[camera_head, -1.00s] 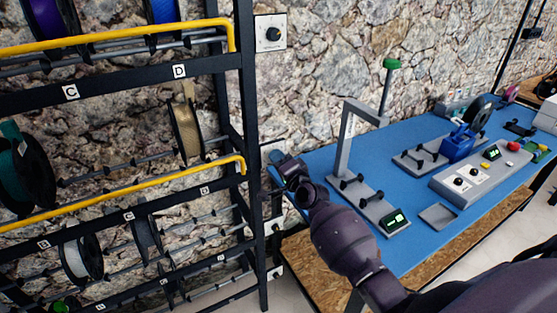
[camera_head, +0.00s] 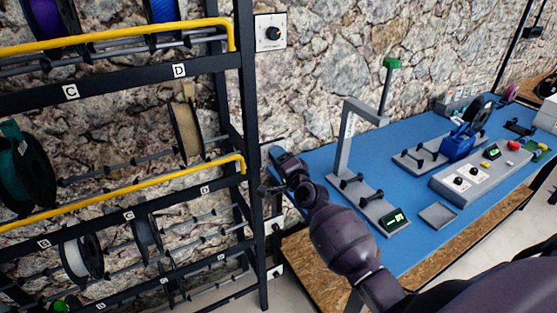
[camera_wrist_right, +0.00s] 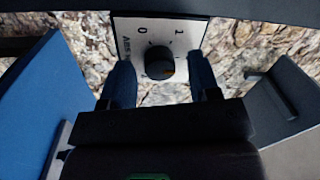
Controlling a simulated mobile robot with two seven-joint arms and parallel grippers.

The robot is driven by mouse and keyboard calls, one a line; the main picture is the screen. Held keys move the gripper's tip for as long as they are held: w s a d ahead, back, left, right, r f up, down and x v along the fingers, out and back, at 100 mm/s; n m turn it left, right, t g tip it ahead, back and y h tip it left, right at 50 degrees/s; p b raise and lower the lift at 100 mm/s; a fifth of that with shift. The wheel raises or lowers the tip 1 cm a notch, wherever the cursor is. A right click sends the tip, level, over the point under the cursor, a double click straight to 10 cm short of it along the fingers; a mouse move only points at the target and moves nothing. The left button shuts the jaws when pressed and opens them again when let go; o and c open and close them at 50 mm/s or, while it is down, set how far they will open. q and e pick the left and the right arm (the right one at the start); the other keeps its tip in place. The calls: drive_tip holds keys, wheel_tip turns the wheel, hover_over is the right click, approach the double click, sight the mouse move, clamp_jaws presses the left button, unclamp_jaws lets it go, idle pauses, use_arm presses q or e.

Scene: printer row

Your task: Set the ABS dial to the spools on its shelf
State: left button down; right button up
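In the right wrist view, a white plate marked "Abs" carries a round black dial (camera_wrist_right: 160,63). The marks 0 and 1 show near the plate's top; a small yellowish mark on the knob faces lower right. My right gripper (camera_wrist_right: 162,82) is open, with blue-grey fingers on either side of the knob; contact is unclear. In the head view my right gripper (camera_head: 266,182) is beside the rack's right post. Spools there include a purple one (camera_head: 52,17), a blue one (camera_head: 165,11), a tan one (camera_head: 187,130), a teal one (camera_head: 22,170) and a white one (camera_head: 78,257). My left gripper is not in view.
The black rack (camera_head: 246,90) has yellow rails and lettered slots. Another dial plate (camera_head: 271,33) is on the wall above. A blue bench (camera_head: 325,160) at right carries a grey stand (camera_head: 350,140) and a control box (camera_head: 470,178).

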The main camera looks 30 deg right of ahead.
drive_tip(key=s, duration=1)
drive_tip(key=shift+s+f, duration=0.4)
idle(0.4)
drive_tip(key=s+a+f+n+g, duration=0.3)
drive_tip(key=s+f+n, duration=0.5)
drive_tip(key=s, duration=0.3)
drive_tip(key=s+a+f+n+g, duration=0.4)
drive_tip(key=s+f+n, duration=0.4)
drive_tip(key=s, duration=0.3)
drive_tip(key=shift+s+a+f, duration=0.2)
drive_tip(key=shift+a+f, duration=0.45)
drive_tip(key=shift+f, duration=0.15)
